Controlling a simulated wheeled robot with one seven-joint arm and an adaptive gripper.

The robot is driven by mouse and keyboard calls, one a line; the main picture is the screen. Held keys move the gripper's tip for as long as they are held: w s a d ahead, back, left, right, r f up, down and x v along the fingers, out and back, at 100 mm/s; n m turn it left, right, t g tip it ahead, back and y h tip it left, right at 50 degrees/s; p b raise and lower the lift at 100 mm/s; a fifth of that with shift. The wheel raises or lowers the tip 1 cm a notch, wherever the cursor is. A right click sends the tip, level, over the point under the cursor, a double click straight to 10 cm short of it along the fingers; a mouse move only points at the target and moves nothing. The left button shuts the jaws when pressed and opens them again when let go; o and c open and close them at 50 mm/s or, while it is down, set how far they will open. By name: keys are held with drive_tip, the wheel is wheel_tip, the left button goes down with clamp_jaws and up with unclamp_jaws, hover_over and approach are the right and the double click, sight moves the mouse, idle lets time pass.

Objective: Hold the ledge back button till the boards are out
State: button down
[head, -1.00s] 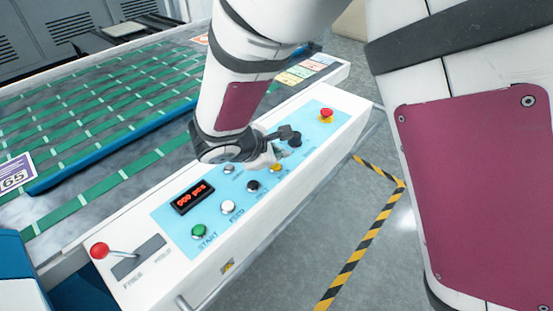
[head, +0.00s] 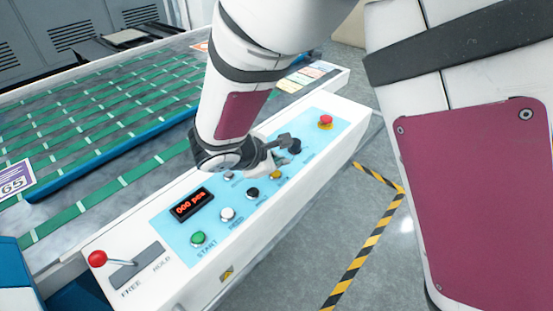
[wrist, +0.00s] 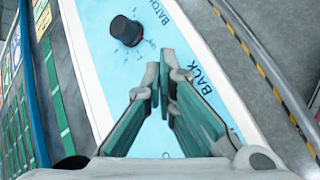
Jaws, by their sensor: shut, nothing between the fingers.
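The control panel (head: 178,240) is a light-blue strip on a white console. My gripper (head: 270,163) is shut and empty, low over the far half of the panel. In the wrist view its fingertips (wrist: 166,85) sit just left of the printed word BACK (wrist: 208,80); the button beside that word is hidden there. In the head view a yellow button (head: 276,174) shows just in front of my gripper, its label too small to read. I cannot tell whether the fingertips touch or press a button. No boards can be made out.
A black knob (wrist: 126,30) lies beyond the fingertips, and a red stop button (head: 326,121) farther along. Green (head: 198,239), white (head: 228,214) and black (head: 253,193) buttons stand nearer. A red-knobbed lever (head: 97,258) is at the near end. The display (head: 191,204) reads 000 pcs.

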sight(278, 174)
drive_tip(key=shift+f, duration=0.2)
idle(0.4)
drive_tip(key=shift+f+b, duration=0.25)
drive_tip(key=shift+b, duration=0.3)
drive_tip(key=shift+f+b, duration=0.4)
drive_tip(key=shift+b, duration=0.05)
idle(0.5)
idle(2.7)
drive_tip(key=shift+r+p, duration=0.5)
drive_tip(key=shift+r, duration=0.35)
drive_tip(key=shift+r, duration=0.1)
drive_tip(key=shift+r+p, duration=1.7)
drive_tip(key=shift+r, duration=0.75)
